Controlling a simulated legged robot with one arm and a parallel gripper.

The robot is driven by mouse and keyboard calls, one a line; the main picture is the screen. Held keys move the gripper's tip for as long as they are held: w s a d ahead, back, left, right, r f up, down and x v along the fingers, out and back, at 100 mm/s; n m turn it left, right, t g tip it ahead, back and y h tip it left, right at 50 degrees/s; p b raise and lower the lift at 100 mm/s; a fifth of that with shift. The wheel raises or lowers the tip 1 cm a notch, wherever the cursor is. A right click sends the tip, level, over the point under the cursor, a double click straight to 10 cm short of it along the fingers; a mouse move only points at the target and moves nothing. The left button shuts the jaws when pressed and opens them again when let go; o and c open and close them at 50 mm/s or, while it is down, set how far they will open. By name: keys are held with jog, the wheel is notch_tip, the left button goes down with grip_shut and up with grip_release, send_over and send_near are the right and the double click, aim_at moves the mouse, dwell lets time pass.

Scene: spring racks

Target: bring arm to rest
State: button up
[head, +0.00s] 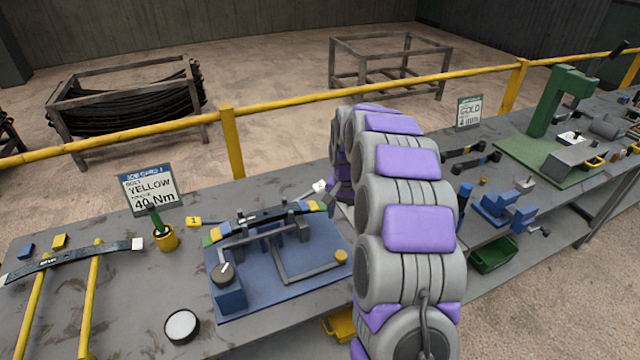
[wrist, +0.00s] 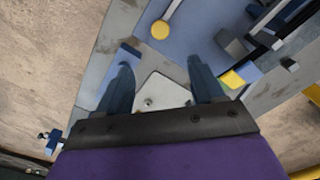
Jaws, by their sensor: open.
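My gripper (wrist: 162,70) shows in the wrist view with its two dark blue fingers spread apart. A pale plate with small round marks shows between the fingers; I cannot tell whether it is part of the gripper. The fingers point toward the blue base plate (wrist: 200,40) of a bench fixture. In the head view my purple and grey arm (head: 410,220) arches over the bench to the right of this fixture, and the gripper cannot be made out there.
The blue fixture plate (head: 265,293) carries a clamped spring leaf (head: 262,217). A job card (head: 150,190), a yellow cup (head: 166,238) and a round white-topped tin (head: 182,327) stand to its left. A green press (head: 557,100) stands far right. A yellow rail (head: 300,101) runs behind the bench.

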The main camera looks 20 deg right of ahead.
jog(key=s+a+r+n, duration=0.2)
jog(key=s+a+r, duration=0.35)
jog(key=s, duration=0.35)
jog(key=s+a+r+n, duration=0.3)
jog(key=s+a+r, duration=0.1)
jog(key=s+a, duration=0.35)
jog(key=s+a+n+g, duration=0.1)
jog(key=s+a, duration=0.1)
jog(key=s, duration=0.9)
jog(key=s+a+n, duration=0.1)
jog(key=s+n, duration=0.1)
jog(key=s, duration=1)
jog(key=shift+s+a+f+n+g, duration=0.25)
jog(key=shift+a+f+n+g, duration=0.05)
jog(key=shift+a+f+g, duration=0.1)
jog(key=shift+d, duration=0.1)
